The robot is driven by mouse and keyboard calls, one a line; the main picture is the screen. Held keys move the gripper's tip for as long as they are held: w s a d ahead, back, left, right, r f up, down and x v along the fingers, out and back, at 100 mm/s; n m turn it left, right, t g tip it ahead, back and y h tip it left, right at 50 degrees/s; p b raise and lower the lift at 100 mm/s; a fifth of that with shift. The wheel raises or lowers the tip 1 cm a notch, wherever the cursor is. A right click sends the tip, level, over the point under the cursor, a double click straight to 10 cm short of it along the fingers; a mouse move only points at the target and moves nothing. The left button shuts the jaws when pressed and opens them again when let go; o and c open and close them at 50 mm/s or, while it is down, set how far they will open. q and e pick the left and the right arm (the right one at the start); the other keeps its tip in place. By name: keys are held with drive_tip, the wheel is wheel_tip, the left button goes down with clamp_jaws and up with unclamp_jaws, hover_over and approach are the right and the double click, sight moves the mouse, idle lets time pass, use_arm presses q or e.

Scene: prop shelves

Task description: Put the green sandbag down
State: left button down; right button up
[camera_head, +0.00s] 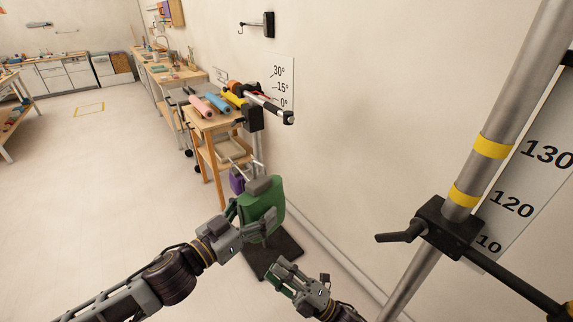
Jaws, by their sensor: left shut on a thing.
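The green sandbag (263,197) hangs upright in the lower middle of the head view, with a grey handle part at its top. My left gripper (254,221) is shut on it from the near side, and its fingers cover part of the bag's lower front. The bag is in front of a stand's post and above a dark base plate (287,254); I cannot tell if it touches the plate. My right gripper (277,277) is lower and to the right, apart from the bag; its fingers look spread and hold nothing that I can make out.
A purple bag (237,181) is behind the green one. A wooden trolley (209,123) with coloured rolls stands beyond it. A metal pole (494,140) with a black clamp (442,227) rises at the right, near the wall. Open floor (90,190) lies to the left.

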use_arm(q)
drive_tip(key=shift+r, duration=0.25)
use_arm(e)
drive_tip(key=s+a+r+n+g, duration=0.3)
drive_tip(key=s+r+n+g, duration=0.5)
drive_tip(key=r+n+g, duration=0.4)
drive_tip(key=s+a+r+n+g, duration=0.4)
drive_tip(key=s+r+n+g, duration=0.45)
drive_tip(key=n, duration=0.45)
drive_tip(key=m+t+h, duration=0.7)
drive_tip(key=t+h, duration=0.3)
drive_tip(key=t, duration=0.8)
approach(255, 164)
drive_tip(key=shift+w, duration=0.1)
drive_tip(key=shift+g, duration=0.25)
drive_tip(key=shift+x, duration=6)
